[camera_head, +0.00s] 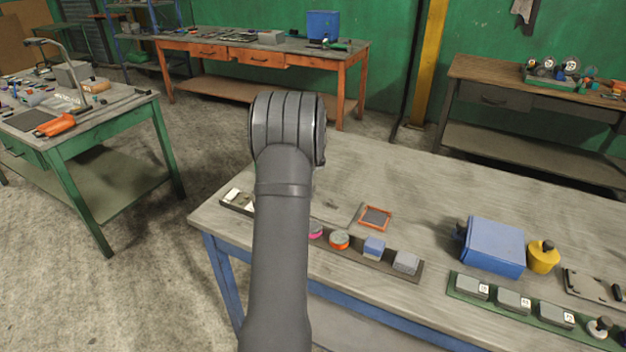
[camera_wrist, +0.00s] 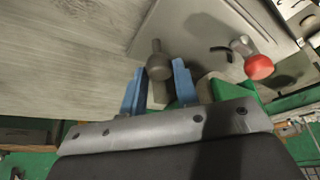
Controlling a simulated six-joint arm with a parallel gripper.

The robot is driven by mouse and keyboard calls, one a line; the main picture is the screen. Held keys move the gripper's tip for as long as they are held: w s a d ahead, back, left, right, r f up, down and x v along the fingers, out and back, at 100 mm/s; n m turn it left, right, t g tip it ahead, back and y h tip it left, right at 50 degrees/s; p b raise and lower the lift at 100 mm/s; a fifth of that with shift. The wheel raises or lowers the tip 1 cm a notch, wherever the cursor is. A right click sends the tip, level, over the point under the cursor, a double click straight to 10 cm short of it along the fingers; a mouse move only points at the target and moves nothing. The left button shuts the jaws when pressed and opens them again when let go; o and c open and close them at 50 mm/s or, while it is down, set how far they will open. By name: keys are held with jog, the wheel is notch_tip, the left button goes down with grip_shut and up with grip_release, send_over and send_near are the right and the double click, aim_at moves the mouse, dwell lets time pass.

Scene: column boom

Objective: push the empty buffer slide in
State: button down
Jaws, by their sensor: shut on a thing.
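In the wrist view my gripper (camera_wrist: 159,72) has its two blue fingers on either side of a grey knob (camera_wrist: 158,66) with a short stem, and it is shut on this knob. The knob stands by the edge of a flat grey plate (camera_wrist: 195,30). A red round knob (camera_wrist: 259,67) on a pale post and a small black curved handle (camera_wrist: 221,49) are to the right. I cannot tell for certain which part is the buffer slide or whether it is empty. In the head view my arm hides the gripper and what it holds.
In the head view the grey workbench (camera_head: 400,165) has a dark strip (camera_head: 385,261) with several small parts, an orange-framed square (camera_head: 376,217), a blue box (camera_head: 492,246), a yellow knob (camera_head: 543,257) and a green rail (camera_head: 463,294) with grey blocks. Its back is clear.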

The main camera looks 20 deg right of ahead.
jog(key=shift+w+a+r, duration=0.1)
jog(key=shift+w+a, duration=0.1)
jog(key=shift+a, duration=0.05)
jog(key=c, duration=1.1)
grip_release()
jog(key=shift+w, duration=0.1)
jog(key=shift+s+r, duration=0.25)
jog(key=shift+r, duration=0.1)
jog(key=v, duration=1.6)
jog(key=shift+r, duration=0.3)
jog(key=shift+f, duration=0.1)
